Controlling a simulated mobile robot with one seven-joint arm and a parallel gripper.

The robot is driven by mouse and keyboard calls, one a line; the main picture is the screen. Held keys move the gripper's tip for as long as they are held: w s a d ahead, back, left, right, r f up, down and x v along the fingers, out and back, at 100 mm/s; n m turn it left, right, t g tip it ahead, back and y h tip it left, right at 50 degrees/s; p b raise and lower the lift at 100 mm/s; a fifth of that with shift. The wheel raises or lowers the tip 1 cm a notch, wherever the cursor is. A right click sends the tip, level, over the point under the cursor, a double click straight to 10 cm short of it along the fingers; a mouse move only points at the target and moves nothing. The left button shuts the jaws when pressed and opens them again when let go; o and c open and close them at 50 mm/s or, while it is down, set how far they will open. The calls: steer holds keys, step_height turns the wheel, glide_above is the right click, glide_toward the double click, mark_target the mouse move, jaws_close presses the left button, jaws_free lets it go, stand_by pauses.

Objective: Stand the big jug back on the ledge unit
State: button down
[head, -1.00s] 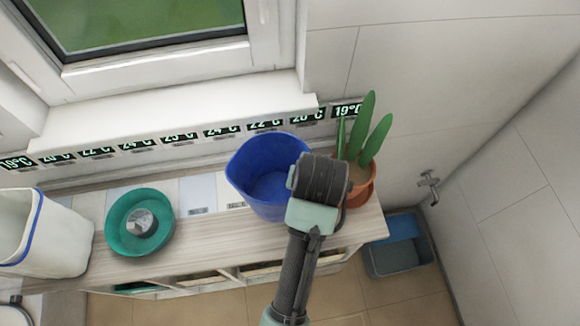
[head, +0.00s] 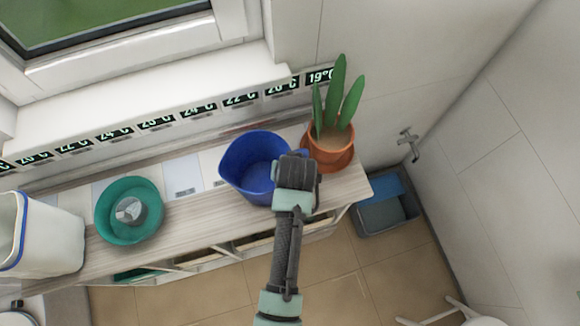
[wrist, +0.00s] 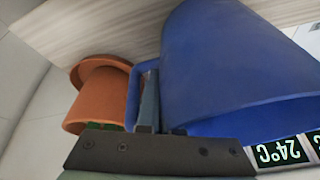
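The big jug is blue and empty (head: 252,165). It is upright at the ledge unit (head: 205,228), between the teal bowl and the potted plant. In the wrist view the jug (wrist: 225,70) fills the right side, its base at or very near the wooden top; I cannot tell if it bears on it. My gripper (wrist: 150,108) is at the jug's handle (wrist: 137,85), its fingers close together and shut on it. In the head view my gripper (head: 296,165) hides the handle and fingertips.
The potted plant (head: 332,148) stands close to the right of the handle. A teal bowl with a grey cup (head: 128,210) and a white bin (head: 45,235) stand to the left. Temperature labels (head: 198,107) line the wall behind. A grey crate (head: 385,215) is on the floor at right.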

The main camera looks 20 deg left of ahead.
steer(key=shift+f, duration=0.1)
steer(key=c, duration=1.1)
jaws_free()
steer(key=v, duration=1.2)
steer(key=w+d+r+t, duration=0.1)
steer(key=w+r+t, duration=0.35)
steer(key=r, duration=0.45)
steer(key=w+r+m+t, duration=0.1)
steer(key=w+r+t, duration=0.3)
steer(key=r, duration=0.6)
steer(key=w+d+r+t, duration=0.1)
steer(key=w+r+t, duration=0.3)
steer(key=r, duration=0.5)
steer(key=s+d+r+t, duration=0.1)
steer(key=s+r+t, duration=0.2)
steer(key=r, duration=0.8)
steer(key=s+d+r+t+h, duration=0.1)
steer(key=s+r+t, duration=0.3)
steer(key=r, duration=0.6)
steer(key=s+d+r+m+t+h, duration=0.1)
steer(key=s+d+r+t, duration=0.2)
steer(key=r, duration=0.8)
steer(key=shift+s+r+t+b, duration=0.2)
steer(key=shift+r+t+b, duration=0.1)
steer(key=shift+t, duration=0.05)
